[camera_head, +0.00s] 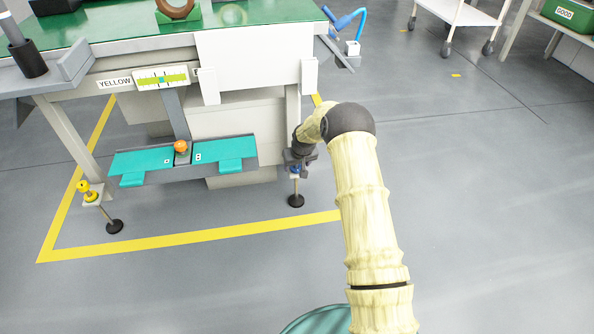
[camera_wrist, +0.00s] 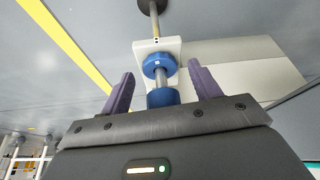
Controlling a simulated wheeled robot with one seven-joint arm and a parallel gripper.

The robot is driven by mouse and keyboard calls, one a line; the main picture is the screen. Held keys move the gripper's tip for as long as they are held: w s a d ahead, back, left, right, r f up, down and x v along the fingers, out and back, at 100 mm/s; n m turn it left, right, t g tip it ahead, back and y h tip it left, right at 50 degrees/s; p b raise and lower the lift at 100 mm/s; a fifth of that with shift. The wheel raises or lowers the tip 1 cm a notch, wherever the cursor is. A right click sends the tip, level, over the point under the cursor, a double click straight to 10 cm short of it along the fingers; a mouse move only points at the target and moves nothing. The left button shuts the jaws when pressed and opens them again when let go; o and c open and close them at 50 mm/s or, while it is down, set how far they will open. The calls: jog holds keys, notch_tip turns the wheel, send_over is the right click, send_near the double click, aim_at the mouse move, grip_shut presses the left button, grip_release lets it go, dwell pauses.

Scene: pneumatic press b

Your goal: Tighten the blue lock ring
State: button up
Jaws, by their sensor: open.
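In the wrist view, a blue ring (camera_wrist: 155,66) sits against a white bracket plate (camera_wrist: 172,46) on a metal rod. A second blue round part (camera_wrist: 163,98) is on the same rod, closer to my palm and partly hidden by it. I cannot tell for sure which is the lock ring. My gripper (camera_wrist: 161,70) is open, with one purple finger on each side of the rod and blue parts. No finger visibly touches them. In the head view, blue shows at the bench's right front leg (camera_head: 295,170), below my gripper (camera_head: 301,158), which hides part of it.
The leg's dark foot (camera_head: 296,201) rests on the floor. The left front leg has a yellow adjuster (camera_head: 86,188). Open floor lies to the right.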

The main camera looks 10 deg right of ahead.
jog(key=shift+w+f, duration=0.15)
jog(key=shift+f, duration=0.3)
jog(key=shift+c, duration=0.2)
jog(key=c, duration=0.9)
jog(key=shift+a+r+m+p, duration=0.1)
jog(key=shift+r+m+p, duration=0.15)
jog(key=shift+p, duration=0.25)
jog(key=shift+c, duration=0.2)
jog(key=shift+f+m+h+p, duration=0.2)
jog(key=shift+m+h+p, duration=0.1)
jog(key=shift+m+p, duration=0.15)
